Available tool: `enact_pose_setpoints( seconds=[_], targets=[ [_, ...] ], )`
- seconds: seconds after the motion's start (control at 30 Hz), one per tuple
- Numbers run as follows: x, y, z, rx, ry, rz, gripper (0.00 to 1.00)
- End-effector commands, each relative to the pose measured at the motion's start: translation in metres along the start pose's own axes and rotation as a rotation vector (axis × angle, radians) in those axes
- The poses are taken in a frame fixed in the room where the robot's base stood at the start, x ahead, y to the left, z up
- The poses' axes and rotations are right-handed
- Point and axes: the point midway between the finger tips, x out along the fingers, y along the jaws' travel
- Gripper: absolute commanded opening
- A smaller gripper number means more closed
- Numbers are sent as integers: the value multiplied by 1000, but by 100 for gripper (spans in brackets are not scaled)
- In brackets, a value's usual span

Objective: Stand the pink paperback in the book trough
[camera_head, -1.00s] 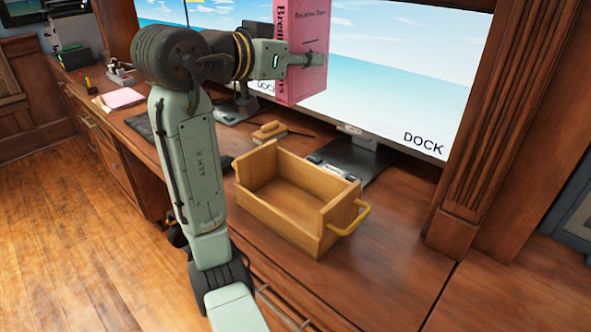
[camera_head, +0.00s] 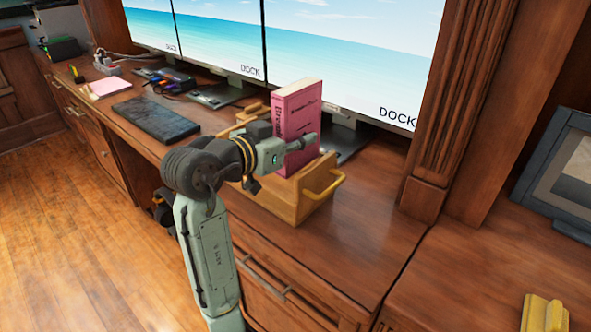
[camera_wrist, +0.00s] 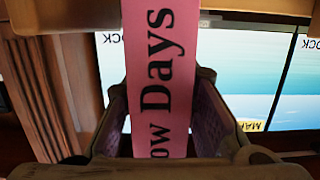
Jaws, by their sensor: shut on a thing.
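The pink paperback (camera_head: 297,112) is upright in the head view, its spine and front cover showing. My gripper (camera_head: 290,148) is shut on it; in the wrist view my gripper (camera_wrist: 160,115) has a finger on each side of the pink paperback (camera_wrist: 160,60), whose spine fills the middle. The wooden book trough (camera_head: 315,192), with a yellow handle at its right end, stands on the desk. The book is at the trough, its lower part hidden behind my gripper and the trough wall. I cannot tell whether its bottom edge touches the trough floor.
Monitors (camera_head: 350,45) stand close behind the trough. A black keyboard (camera_head: 155,119) and a pink note pad (camera_head: 106,87) lie on the desk to the left. The desk top right of the trough (camera_head: 365,225) is clear. A dark framed item (camera_head: 562,170) stands at the far right.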

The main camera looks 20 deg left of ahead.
Motion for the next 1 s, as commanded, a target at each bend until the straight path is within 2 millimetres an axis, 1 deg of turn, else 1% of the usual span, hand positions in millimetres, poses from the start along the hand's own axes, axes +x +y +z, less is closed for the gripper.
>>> enact_pose_setpoints(
  seconds=[0.03, 0.1, 0.33, 0.53, 0.63, 0.87, 1.0],
  targets=[
    [2, 0, 11, -5, 1, -1, 0],
    [4, 0, 23, -3, 0, -1, 0],
    [8, 0, 42, 0, 1, -1, 0],
    [14, 0, 72, -2, 1, 0, 0],
    [16, 0, 78, 0, 2, -1, 0],
    [16, 0, 79, 3, 3, -1, 0],
    [17, 0, 83, 2, 2, -1, 0]
  ],
)
